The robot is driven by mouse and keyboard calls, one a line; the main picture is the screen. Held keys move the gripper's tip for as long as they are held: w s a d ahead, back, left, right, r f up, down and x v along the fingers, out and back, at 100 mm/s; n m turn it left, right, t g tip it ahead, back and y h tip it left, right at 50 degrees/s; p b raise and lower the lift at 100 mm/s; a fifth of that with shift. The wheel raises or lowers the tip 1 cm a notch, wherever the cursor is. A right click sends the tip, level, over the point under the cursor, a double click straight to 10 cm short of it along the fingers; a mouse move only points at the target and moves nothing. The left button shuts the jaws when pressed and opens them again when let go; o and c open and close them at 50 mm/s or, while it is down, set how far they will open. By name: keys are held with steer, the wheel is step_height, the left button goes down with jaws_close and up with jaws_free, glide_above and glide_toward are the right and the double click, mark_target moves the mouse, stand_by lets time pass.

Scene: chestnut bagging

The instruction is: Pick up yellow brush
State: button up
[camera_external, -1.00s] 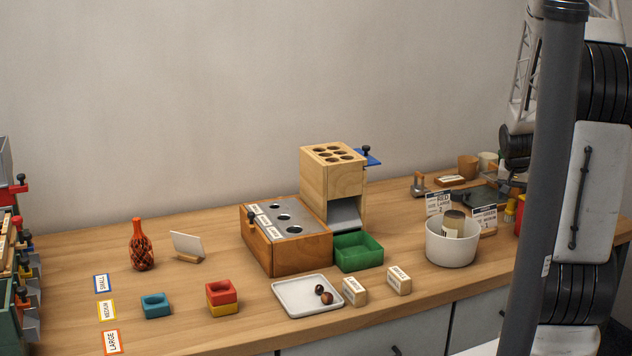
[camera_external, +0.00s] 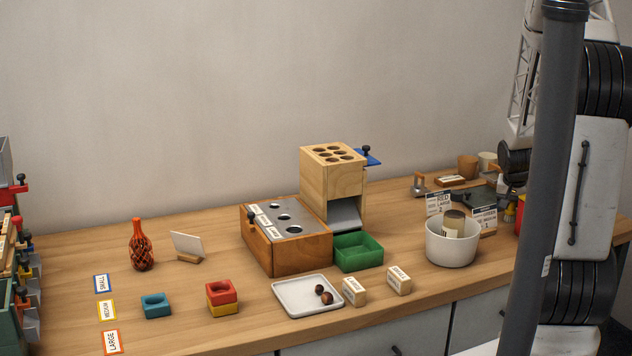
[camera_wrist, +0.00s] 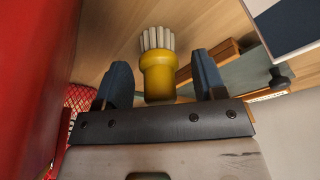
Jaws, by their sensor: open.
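The yellow brush (camera_wrist: 158,78) shows in the wrist view, with a thick yellow handle and pale bristles (camera_wrist: 157,38) pointing up the picture. My gripper (camera_wrist: 163,82) is open, and its two dark fingers stand on either side of the brush handle with a gap on each side. In the external view only a small yellow part of the brush (camera_external: 510,212) shows at the right, beside my arm, which hides much of that area.
A red surface (camera_wrist: 30,80) stands close at the left in the wrist view, with a red mesh behind it. A dark slab and a black knob (camera_wrist: 279,78) lie to the right. In the external view, a white bowl (camera_external: 450,250) and a sign (camera_external: 484,222) stand left of the brush.

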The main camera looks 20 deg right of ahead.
steer(key=shift+f, duration=0.2)
steer(key=shift+c, duration=0.5)
steer(key=c, duration=0.9)
steer(key=shift+o, duration=0.2)
steer(key=shift+r, duration=0.1)
steer(key=shift+r, duration=4.95)
